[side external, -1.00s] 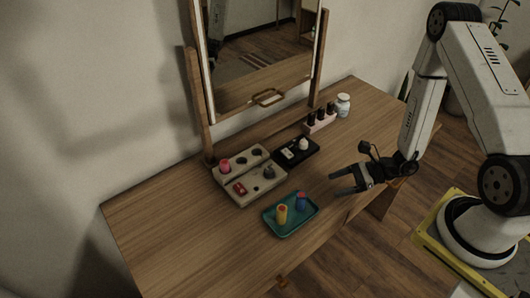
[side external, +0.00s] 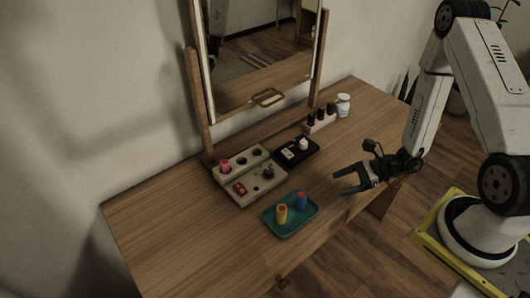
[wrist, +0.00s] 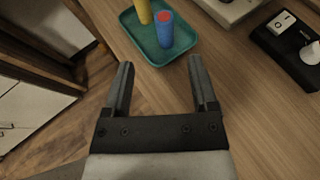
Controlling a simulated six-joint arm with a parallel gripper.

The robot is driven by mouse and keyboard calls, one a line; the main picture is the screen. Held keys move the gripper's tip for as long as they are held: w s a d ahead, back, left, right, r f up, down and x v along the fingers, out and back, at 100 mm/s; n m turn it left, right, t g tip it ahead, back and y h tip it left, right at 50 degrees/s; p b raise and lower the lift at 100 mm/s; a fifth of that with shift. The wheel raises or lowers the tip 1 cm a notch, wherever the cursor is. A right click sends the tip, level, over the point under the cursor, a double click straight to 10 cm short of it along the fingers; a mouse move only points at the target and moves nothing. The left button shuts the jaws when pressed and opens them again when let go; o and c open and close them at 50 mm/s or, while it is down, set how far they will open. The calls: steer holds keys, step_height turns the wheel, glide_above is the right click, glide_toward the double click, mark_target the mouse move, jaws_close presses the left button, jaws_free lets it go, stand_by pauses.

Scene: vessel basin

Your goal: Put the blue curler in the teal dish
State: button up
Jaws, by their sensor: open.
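The blue curler (side external: 301,201), with a red top, stands upright in the teal dish (side external: 279,231), to the right of a yellow curler (side external: 282,214) that also stands there. In the wrist view the blue curler (wrist: 164,29) and the yellow curler (wrist: 143,11) are in the teal dish (wrist: 183,42) beyond my fingertips. My gripper (side external: 345,183) is open and empty, to the right of the dish and apart from it. In the wrist view the two fingers of my gripper (wrist: 160,65) are spread with only table between them.
A beige tray (side external: 244,194) with a pink-red item, a red item and dark knobs lies behind the dish. A black panel (side external: 296,152), a pink rack of dark bottles (side external: 320,123) and a white jar (side external: 343,105) stand toward the mirror (side external: 262,60). The table's left part is clear.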

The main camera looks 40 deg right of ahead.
steer(key=s+a+r+n+g+h, duration=0.4)
steer(key=r+n+g, duration=0.4)
steer(key=n, duration=0.6)
steer(key=w+d+r+n+t+h, duration=0.1)
steer(key=w+r+n+t+h, duration=0.2)
steer(key=r+n+h, duration=0.4)
steer(key=shift+w+d+r+n, duration=0.3)
steer(key=shift+r+n, duration=0.25)
steer(key=shift+n, duration=1.15)
